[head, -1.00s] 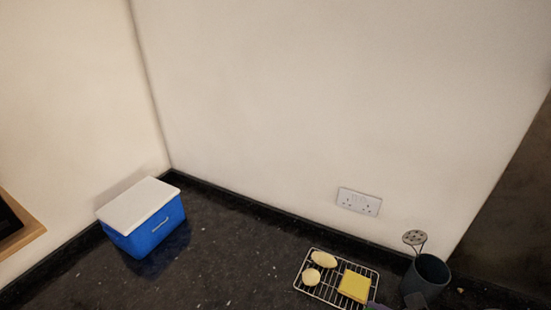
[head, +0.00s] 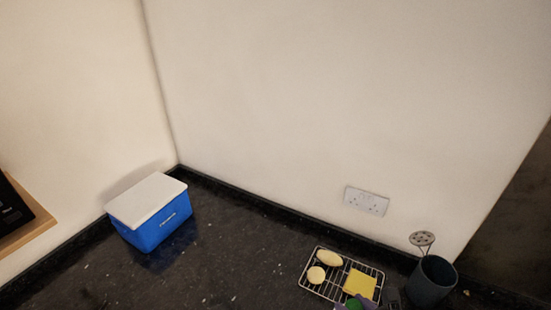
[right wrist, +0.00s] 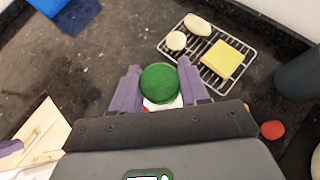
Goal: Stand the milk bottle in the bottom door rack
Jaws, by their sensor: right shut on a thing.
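The milk bottle shows from above as a green cap (right wrist: 159,83) with a bit of white and red below it. My right gripper (right wrist: 160,92) has purple fingers on both sides of the bottle and is shut on it. Most of the bottle is hidden. A purple piece at the left edge of the right wrist view may be my left gripper; its jaws are not shown. No fridge or door rack is visible.
A wire rack (head: 309,281) holds a yellow block (head: 360,283) and two pale rounded items. A dark pot (head: 431,281) stands right of it. A blue cooler with a white lid (head: 160,227) stands at left. The dark counter (head: 235,260) between is clear.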

